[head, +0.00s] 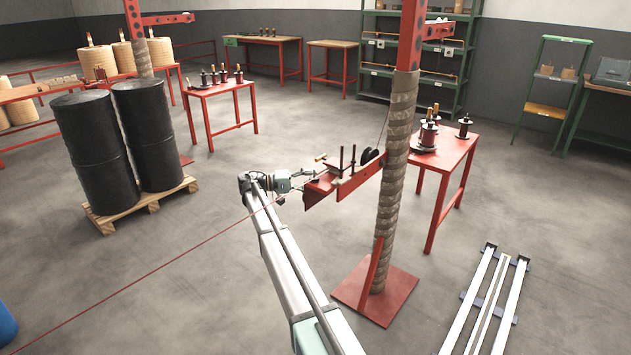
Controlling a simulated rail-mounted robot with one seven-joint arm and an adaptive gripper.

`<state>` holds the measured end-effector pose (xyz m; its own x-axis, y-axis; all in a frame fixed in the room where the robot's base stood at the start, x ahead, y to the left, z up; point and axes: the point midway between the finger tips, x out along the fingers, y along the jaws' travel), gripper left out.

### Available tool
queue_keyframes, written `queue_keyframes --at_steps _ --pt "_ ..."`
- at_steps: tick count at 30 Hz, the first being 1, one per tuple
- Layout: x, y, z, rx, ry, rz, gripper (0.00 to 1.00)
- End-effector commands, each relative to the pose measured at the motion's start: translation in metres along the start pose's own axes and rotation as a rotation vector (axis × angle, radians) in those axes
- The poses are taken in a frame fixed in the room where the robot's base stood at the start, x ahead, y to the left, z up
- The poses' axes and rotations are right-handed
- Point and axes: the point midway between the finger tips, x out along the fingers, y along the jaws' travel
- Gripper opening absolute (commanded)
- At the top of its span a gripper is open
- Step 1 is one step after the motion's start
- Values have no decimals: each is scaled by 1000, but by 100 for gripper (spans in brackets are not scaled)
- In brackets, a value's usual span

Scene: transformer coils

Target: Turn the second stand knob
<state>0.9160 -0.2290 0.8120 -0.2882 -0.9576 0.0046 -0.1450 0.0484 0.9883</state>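The nearer stand is a red post (411,40) wrapped in a ribbed grey-brown sleeve (397,150), on a square red base plate (350,292). A red bracket (350,183) sticks out from it to the left, with two dark upright pins and a black wheel (369,155). A small tan knob or handle (320,157) shows at the bracket's left end. My gripper (307,180) is just left of the bracket, close to this end. Its fingers are small and dark here; I cannot tell whether they touch anything. A second similar stand (140,50) is at the back left.
Two black drums (148,135) stand on a wooden pallet (150,204) at left. Red tables with coils (222,86) stand behind and right (455,150). Metal rails (485,300) lie on the floor at lower right. A thin red line crosses the lower left. The floor between is clear.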

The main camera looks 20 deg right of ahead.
Motion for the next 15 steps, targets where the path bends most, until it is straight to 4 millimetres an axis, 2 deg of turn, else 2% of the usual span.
queue_keyframes --at_steps 6,15 --pt "18 0 0 0 -1 0 59" --pt "20 0 0 0 0 0 59"
